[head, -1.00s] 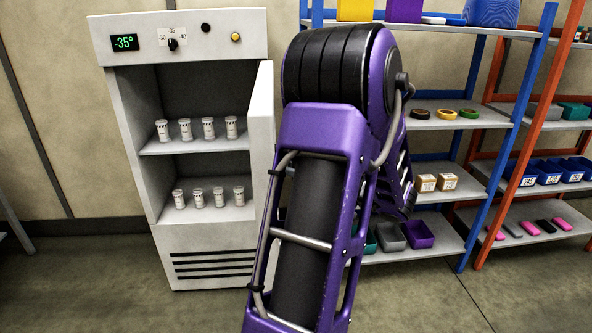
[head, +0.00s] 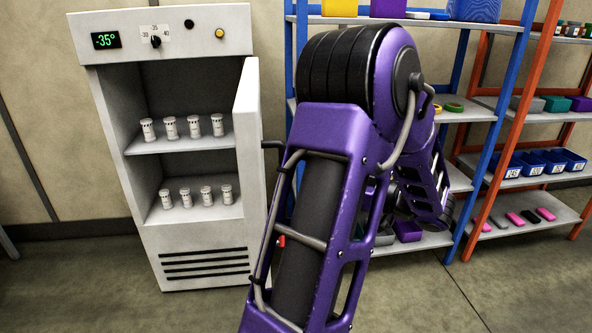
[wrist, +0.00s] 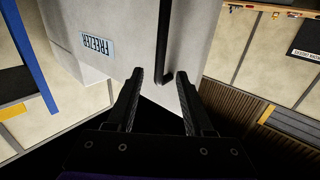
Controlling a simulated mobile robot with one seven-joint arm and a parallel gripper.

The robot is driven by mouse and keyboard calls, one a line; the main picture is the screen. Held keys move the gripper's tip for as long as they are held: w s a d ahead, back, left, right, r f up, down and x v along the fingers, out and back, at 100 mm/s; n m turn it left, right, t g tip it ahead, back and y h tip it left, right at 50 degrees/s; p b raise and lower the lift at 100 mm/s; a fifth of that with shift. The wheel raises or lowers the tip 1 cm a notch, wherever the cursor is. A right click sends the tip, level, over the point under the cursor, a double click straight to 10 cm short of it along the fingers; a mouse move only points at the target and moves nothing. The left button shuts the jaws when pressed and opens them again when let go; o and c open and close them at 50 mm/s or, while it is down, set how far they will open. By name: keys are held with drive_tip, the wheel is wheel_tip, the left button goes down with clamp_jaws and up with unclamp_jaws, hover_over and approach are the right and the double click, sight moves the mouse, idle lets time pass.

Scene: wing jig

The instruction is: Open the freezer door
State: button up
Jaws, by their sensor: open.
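The freezer (head: 205,258) stands at the left in the head view, with a display reading -35°. Its door (head: 249,150) is swung open on the right side, seen nearly edge-on, and the interior shows. A dark handle (head: 272,145) sticks out from the door's outer face. The wrist view shows that outer face (wrist: 120,35) with a FREEZER label (wrist: 97,45) and the black bar handle (wrist: 162,45). My gripper (wrist: 157,75) is open, its fingers pointing at the door near the handle's end. I cannot tell if they touch the door. In the head view my arm hides the gripper.
Small white jars (head: 195,126) stand on two shelves inside the freezer. A blue-framed shelf (head: 500,90) with bins and tape rolls stands to the right, and an orange-framed rack (head: 497,130) beyond it. Bare floor (head: 110,285) lies in front of the freezer.

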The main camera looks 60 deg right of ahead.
drive_tip(key=s, duration=0.8)
drive_tip(key=shift+w, duration=0.2)
